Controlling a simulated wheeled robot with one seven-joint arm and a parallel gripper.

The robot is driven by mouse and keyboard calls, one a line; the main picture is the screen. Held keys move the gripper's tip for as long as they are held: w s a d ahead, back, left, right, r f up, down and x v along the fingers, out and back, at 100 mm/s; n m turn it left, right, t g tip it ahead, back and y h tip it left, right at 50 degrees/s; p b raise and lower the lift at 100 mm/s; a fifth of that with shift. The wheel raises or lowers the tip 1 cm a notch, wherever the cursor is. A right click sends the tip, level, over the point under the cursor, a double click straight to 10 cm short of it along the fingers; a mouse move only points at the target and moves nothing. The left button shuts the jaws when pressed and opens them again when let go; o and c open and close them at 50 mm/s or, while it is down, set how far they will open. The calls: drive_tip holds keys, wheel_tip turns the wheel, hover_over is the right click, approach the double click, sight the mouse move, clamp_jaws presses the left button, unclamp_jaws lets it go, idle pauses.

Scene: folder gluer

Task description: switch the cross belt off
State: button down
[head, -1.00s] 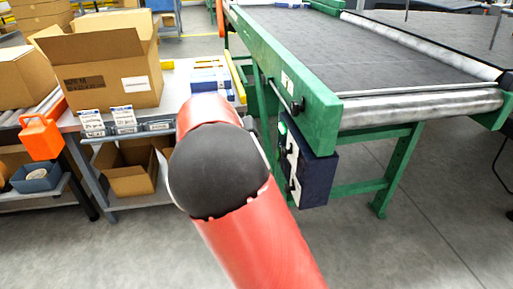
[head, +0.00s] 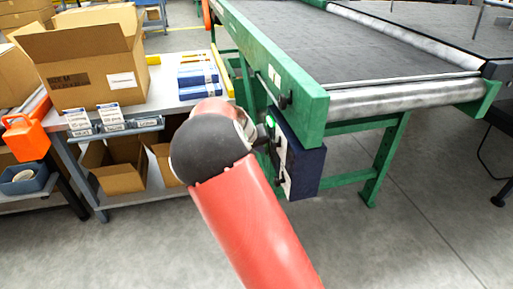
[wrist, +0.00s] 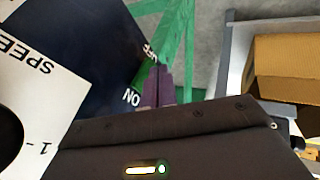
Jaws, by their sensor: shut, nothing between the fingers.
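The cross belt (head: 350,45) is a dark belt on a green frame. In the wrist view the box (wrist: 95,62) shows a white SPEED plate (wrist: 38,88) at the left and ON and OFF lettering beside my fingers. My gripper (wrist: 160,84) is shut and empty, its fingertips close to this lettering. The switch itself is hidden or cannot be made out, and contact cannot be told. In the head view my arm hides part of the box.
A grey workbench (head: 160,100) with an open carton (head: 88,60) and blue-white packs (head: 203,80) stands left of the belt. A green frame leg (head: 385,160) stands right of the box. The floor in front is clear.

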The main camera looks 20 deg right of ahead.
drive_tip(key=shift+d+h, duration=0.25)
drive_tip(key=shift+h, duration=0.15)
drive_tip(key=shift+r, duration=0.75)
